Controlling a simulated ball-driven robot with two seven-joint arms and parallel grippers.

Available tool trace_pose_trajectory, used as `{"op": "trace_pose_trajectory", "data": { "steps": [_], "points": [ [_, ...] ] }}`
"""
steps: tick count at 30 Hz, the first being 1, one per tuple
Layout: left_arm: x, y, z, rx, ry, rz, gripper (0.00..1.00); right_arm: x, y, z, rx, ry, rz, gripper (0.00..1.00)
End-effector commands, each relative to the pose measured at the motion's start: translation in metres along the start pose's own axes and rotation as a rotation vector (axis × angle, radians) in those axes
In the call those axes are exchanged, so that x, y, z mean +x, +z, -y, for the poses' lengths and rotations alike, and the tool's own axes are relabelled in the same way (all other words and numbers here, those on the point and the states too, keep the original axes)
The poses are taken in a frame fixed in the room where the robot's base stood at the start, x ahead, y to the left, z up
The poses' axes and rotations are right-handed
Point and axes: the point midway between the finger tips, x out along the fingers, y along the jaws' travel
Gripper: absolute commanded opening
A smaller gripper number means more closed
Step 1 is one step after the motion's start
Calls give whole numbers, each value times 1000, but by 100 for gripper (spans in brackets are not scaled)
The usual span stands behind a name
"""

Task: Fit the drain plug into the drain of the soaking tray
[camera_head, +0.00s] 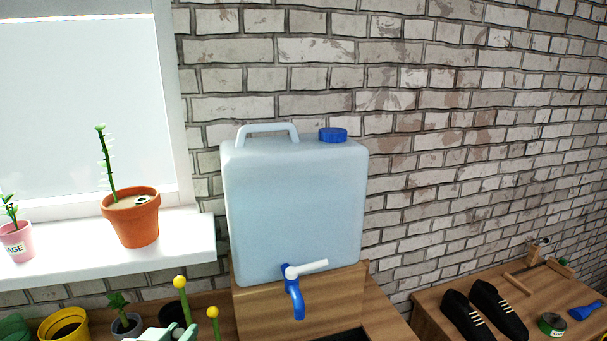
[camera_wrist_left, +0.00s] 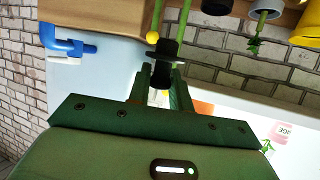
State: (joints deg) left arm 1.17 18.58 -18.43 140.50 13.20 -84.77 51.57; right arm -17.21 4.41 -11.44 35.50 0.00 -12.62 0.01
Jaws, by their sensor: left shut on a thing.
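The black drain plug (camera_wrist_left: 162,62) is between the fingers of my left gripper (camera_wrist_left: 160,92) in the left wrist view, with a wide flange and a narrower end. No drain shows. My right gripper is not in view.
A water canister (camera_head: 295,205) with a blue tap (camera_head: 294,292) stands on a wooden block. Black shoes (camera_head: 484,312) lie right.

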Motion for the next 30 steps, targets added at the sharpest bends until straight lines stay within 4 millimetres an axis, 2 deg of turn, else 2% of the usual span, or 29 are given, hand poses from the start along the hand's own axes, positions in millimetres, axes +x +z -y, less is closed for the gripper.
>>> {"op": "trace_pose_trajectory", "data": {
  "steps": [7,11,14,21,24,30],
  "points": [
    [-1,-2,-2,3,10,-1,0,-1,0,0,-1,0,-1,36],
    [-1,-4,-16,38,90,-3,0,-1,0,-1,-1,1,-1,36],
    [-2,-7,-40,97,225,-6,0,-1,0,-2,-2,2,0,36],
    [-4,-16,-119,286,658,-9,0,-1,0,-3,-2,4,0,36],
    [-5,-18,-145,343,799,-9,0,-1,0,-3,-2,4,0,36],
    [-7,-20,-177,410,970,-9,0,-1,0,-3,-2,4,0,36]
  ]
}}
